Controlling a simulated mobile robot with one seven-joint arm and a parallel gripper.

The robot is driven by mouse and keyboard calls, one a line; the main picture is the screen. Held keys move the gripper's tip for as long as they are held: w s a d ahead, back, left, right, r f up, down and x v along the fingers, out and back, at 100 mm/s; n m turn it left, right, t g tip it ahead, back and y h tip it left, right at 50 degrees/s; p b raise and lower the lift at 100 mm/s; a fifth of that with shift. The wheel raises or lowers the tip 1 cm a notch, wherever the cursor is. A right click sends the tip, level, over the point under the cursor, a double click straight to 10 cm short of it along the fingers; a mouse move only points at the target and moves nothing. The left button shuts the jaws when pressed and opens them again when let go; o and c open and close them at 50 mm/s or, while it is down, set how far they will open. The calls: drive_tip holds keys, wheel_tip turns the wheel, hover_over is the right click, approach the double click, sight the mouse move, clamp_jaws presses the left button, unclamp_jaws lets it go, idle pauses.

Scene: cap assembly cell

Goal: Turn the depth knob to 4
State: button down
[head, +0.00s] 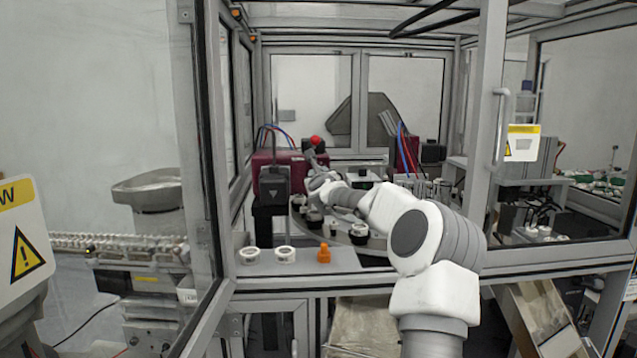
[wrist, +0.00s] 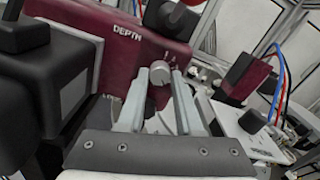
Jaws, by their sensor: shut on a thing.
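The depth knob (wrist: 159,72) is a small grey round knob on the front of a dark red housing (wrist: 122,62), below and right of the printed word DEPTH. My gripper (wrist: 160,76) is shut on the knob, with one pale finger on each side of it in the wrist view. Small scale marks show above the knob, but I cannot read the number it points to. In the head view my gripper (head: 311,156) reaches the dark red housing (head: 266,160) inside the cell, and the knob is hidden there.
A red ball-shaped top (head: 315,139) stands just above my gripper. A black block (head: 273,184) is close on the left. White rings (head: 285,254) and an orange part (head: 323,253) sit on the front ledge. A frame post (head: 487,110) stands right of my arm.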

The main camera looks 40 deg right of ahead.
drive_tip(key=shift+n+b, duration=2)
drive_tip(key=shift+n, duration=1.8)
drive_tip(key=c, duration=0.6)
unclamp_jaws()
drive_tip(key=shift+b+v, duration=5.2)
drive_tip(key=shift+v, duration=3.5)
